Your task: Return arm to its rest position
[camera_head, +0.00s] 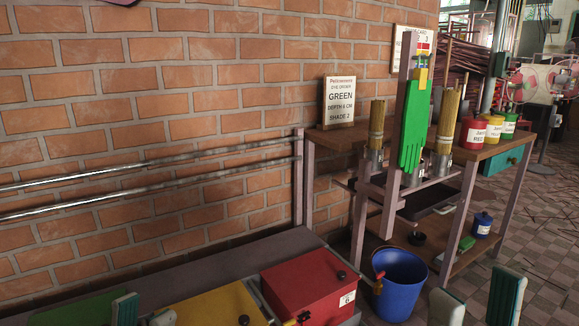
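My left gripper (144,313) is at the bottom left edge of the head view, in front of the low bench with coloured boxes. Its two pale green-grey finger pads stand apart with nothing visible between them. My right gripper (476,301) is at the bottom right, right of the blue bucket. Its two pads are wide apart, and only floor shows between them. The rest of both grippers and both arms lies below the picture, so their posture is hidden.
A red box (308,280), a yellow box (212,308) and a green panel (75,308) line the low bench. A blue bucket (399,289) stands on the floor. The workbench (480,152) holds incense bundles (377,127), a green glove (414,125), a sign (339,101) and coloured cans (473,133).

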